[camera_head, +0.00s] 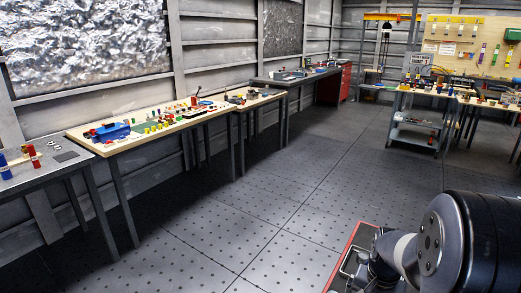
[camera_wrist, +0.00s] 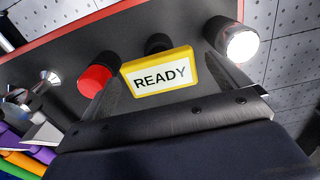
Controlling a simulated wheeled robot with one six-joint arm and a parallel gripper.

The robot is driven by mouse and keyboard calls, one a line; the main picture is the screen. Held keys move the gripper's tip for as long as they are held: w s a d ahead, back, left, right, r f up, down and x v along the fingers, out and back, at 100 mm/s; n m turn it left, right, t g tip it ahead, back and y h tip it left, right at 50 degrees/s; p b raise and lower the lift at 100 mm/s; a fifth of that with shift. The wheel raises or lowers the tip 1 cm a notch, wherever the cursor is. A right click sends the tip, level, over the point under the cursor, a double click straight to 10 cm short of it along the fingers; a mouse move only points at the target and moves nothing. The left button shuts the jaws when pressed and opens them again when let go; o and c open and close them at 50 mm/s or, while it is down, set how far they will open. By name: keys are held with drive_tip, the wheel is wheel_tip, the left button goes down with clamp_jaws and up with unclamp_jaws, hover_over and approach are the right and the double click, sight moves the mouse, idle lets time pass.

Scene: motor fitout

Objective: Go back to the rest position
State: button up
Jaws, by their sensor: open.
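My gripper (camera_wrist: 165,85) shows in the wrist view with its two dark fingers spread apart and nothing between them that it holds. Beyond the fingers is a yellow-framed sign reading READY (camera_wrist: 160,74). A red round-topped piece (camera_wrist: 95,80) is to its left and a lit white lamp (camera_wrist: 241,46) to its right. I cannot tell how far the fingers are from them. In the head view my arm is at the lower right, and my gripper is not clearly visible there.
In the head view, a long wooden-topped bench (camera_head: 150,140) with small parts runs along the left wall. A grey table (camera_head: 45,172) stands at the near left. A grey cart (camera_head: 413,130) and a pegboard (camera_head: 465,45) are at the back right. The middle floor (camera_head: 290,190) is clear.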

wheel_tip(320, 180, down, 2)
drive_tip(key=shift+f, duration=0.1)
wheel_tip(320, 180, up, 10)
drive_tip(key=p, duration=0.7)
drive_tip(key=shift+f, duration=0.45)
drive_tip(key=shift+a, duration=0.1)
